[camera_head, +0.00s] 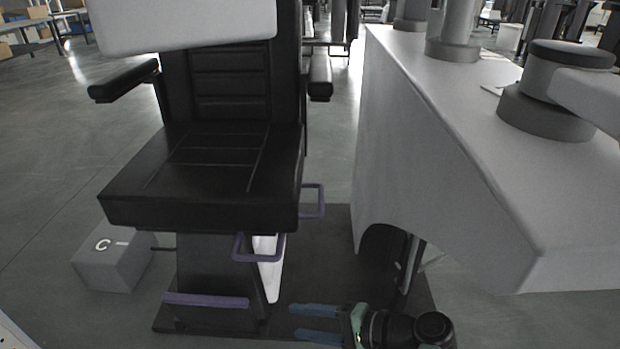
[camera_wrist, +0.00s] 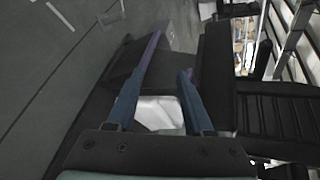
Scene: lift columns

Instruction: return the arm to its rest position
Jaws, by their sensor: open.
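My gripper (camera_head: 294,321) is low at the bottom of the head view, just above the dark base plate. Its two blue fingers point left and are apart, with nothing held between them. They also show in the wrist view (camera_wrist: 160,74), spread, with a white surface (camera_wrist: 158,112) behind the gap. The purple bar (camera_head: 205,300) at the foot of the chair is left of the fingertips. In the wrist view a purple bar (camera_wrist: 149,52) lines up with the left finger; I cannot tell whether they touch.
A black chair (camera_head: 205,175) stands left of centre, with purple loops (camera_head: 313,201) (camera_head: 259,247) below its seat. The dark base plate (camera_head: 340,240) lies under it. A grey box (camera_head: 112,265) sits on the floor at left. A large pale body (camera_head: 440,150) fills the right.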

